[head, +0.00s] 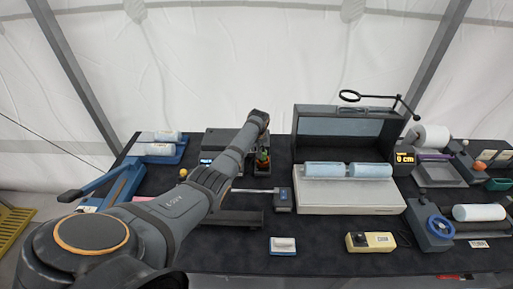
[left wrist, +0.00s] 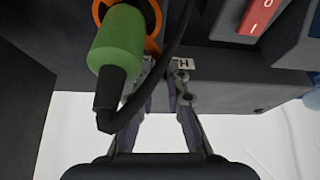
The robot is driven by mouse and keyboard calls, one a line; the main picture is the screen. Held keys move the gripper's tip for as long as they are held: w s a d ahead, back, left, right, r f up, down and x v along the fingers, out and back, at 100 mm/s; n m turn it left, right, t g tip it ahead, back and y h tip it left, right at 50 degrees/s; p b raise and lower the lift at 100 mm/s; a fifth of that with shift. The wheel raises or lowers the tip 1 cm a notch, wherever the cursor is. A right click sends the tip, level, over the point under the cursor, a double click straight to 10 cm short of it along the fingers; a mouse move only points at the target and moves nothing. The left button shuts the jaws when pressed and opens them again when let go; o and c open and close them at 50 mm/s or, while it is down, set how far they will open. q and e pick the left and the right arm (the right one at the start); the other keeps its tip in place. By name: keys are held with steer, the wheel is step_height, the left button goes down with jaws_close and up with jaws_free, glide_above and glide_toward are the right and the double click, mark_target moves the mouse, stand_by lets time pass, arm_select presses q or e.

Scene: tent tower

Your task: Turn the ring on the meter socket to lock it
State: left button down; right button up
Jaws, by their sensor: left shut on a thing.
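The meter socket has an orange ring (left wrist: 158,22) around a green plug (left wrist: 118,38) with a black cable, seen close in the left wrist view. In the head view the green plug (head: 262,158) shows small beside the end of my left arm. My left gripper (left wrist: 167,72) is at the ring's lower edge, its fingers closed in on a part of the ring. The exact contact is partly hidden by the fingers and the cable. A small white label marked "H" (left wrist: 183,63) is by the fingertips. My right gripper is not in view.
A red switch (left wrist: 262,15) is on the housing right of the socket. On the dark table (head: 330,240), a grey case (head: 350,197) with light blue rolls stands right of the arm. A blue handwheel (head: 440,227) and a cream box (head: 370,242) are farther right.

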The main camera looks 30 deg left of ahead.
arm_select(q)
steer(key=shift+s, duration=0.1)
steer(key=shift+s+n, duration=0.1)
steer(key=shift+n, duration=0.3)
steer(key=shift+s+a+n+g+y+p, duration=0.25)
steer(key=shift+s+n+y+p, duration=0.2)
steer(key=shift+n, duration=0.65)
steer(key=s+n, duration=0.1)
steer(key=n+g, duration=0.1)
steer(key=n, duration=0.1)
steer(key=shift+s+n+g+y, duration=0.25)
steer(key=shift+s+n, duration=0.05)
steer(key=shift+s, duration=0.1)
steer(key=n, duration=0.1)
steer(key=s+n+g, duration=0.1)
steer(key=n, duration=0.1)
steer(key=shift+s+d+f+b, duration=0.15)
steer(key=shift+s+b, duration=0.1)
steer(key=shift+b, duration=0.15)
steer(key=shift+s+d+n+g+b, duration=0.15)
steer(key=shift+s+n+g+b, duration=0.1)
steer(key=shift+n, duration=0.4)
steer(key=shift+s+d+n+g+b, duration=0.15)
steer(key=shift+s+n+g+b, duration=0.1)
steer(key=shift+n, duration=0.4)
steer(key=c, duration=1.4)
jaws_free()
steer(key=shift+s, duration=0.1)
